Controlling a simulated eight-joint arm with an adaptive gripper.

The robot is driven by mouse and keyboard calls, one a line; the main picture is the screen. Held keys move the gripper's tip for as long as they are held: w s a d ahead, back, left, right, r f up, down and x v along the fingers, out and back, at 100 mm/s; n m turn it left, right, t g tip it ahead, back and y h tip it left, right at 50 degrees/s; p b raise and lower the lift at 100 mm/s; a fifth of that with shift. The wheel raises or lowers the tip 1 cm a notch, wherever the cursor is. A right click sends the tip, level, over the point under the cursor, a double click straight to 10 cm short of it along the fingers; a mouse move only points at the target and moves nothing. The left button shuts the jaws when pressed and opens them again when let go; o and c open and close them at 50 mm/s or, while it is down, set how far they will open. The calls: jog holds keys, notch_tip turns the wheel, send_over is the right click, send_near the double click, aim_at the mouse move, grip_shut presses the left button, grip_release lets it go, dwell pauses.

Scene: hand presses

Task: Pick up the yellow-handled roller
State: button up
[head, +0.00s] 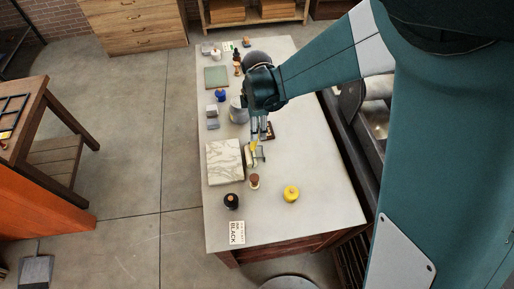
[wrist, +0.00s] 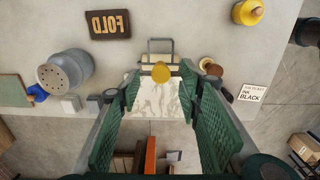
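The yellow-handled roller (head: 261,155) stands on the table beside the right edge of a marbled slab (head: 225,162). In the wrist view its yellow handle (wrist: 161,72) shows nearly end-on, with its pale roller and metal frame (wrist: 159,46) beyond. My gripper (head: 257,138) is above the roller, pointing down. In the wrist view my gripper (wrist: 160,88) has its green fingers wide apart, with the yellow handle showing between the tips. No contact is visible. My gripper partly hides the handle in the head view.
The table's right front is clear.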

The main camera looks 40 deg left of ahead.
jog(key=shift+f+p, duration=0.4)
jog(key=shift+f, duration=2.15)
jog(key=shift+d, duration=0.1)
grip_shut()
